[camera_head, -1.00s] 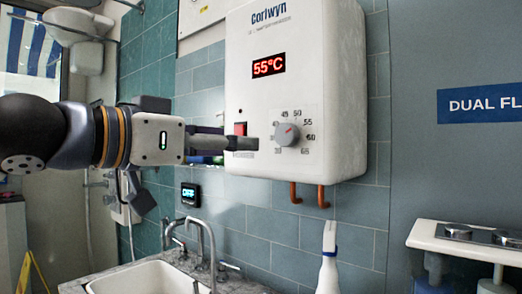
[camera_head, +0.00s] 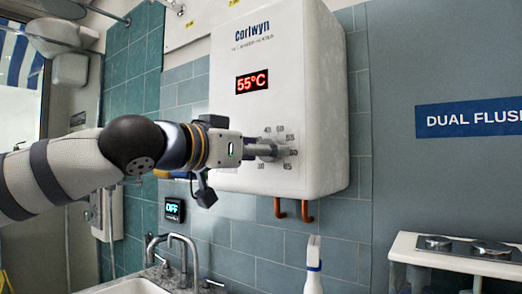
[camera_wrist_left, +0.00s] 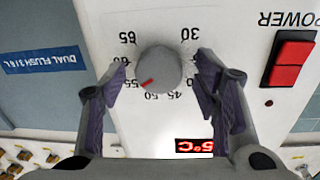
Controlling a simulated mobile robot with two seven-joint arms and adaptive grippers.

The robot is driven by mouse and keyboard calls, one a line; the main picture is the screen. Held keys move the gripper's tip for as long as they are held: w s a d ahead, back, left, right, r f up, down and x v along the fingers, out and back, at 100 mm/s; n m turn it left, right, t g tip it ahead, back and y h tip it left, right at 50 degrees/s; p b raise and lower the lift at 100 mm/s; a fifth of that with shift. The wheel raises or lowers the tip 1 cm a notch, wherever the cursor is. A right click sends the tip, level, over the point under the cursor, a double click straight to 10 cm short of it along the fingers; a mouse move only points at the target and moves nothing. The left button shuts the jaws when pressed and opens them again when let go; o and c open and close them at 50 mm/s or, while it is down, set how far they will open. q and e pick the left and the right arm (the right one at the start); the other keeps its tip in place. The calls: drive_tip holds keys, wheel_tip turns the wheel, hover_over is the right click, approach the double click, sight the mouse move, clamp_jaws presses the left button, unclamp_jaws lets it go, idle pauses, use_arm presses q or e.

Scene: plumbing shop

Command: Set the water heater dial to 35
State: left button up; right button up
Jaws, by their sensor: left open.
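The white water heater (camera_head: 315,60) hangs on the tiled wall, and its red display (camera_head: 252,80) reads 55°C. In the left wrist view the grey dial (camera_wrist_left: 159,70) appears upside down, with numbers from 30 to 65 around it. Its red mark sits near 55. My left gripper (camera_head: 272,150) is at the dial in the head view and hides most of it. In the left wrist view the gripper (camera_wrist_left: 160,95) is open, with one finger on each side of the dial and gaps between. My right gripper is not in view.
A red POWER switch (camera_wrist_left: 291,62) is beside the dial in the left wrist view. Copper pipes (camera_head: 307,210) stick out below the heater. A white bottle (camera_head: 313,265), a faucet (camera_head: 180,245) and a sink (camera_head: 135,287) are lower down.

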use_arm(q)
drive_tip(key=c, duration=1.1)
drive_tip(key=shift+c, duration=0.2)
drive_tip(key=shift+s+d+f+n+t+y, duration=0.1)
drive_tip(key=shift+n+t+y, duration=0.2)
drive_tip(key=shift+n, duration=5.05)
drive_tip(key=shift+w+n+t+y, duration=0.1)
drive_tip(key=shift+n+t+y, duration=0.2)
drive_tip(key=shift+n, duration=5.1)
drive_tip(key=shift+s+d+f+n+t+y, duration=0.1)
drive_tip(key=shift+n+t+y, duration=0.2)
drive_tip(key=shift+n, duration=5.05)
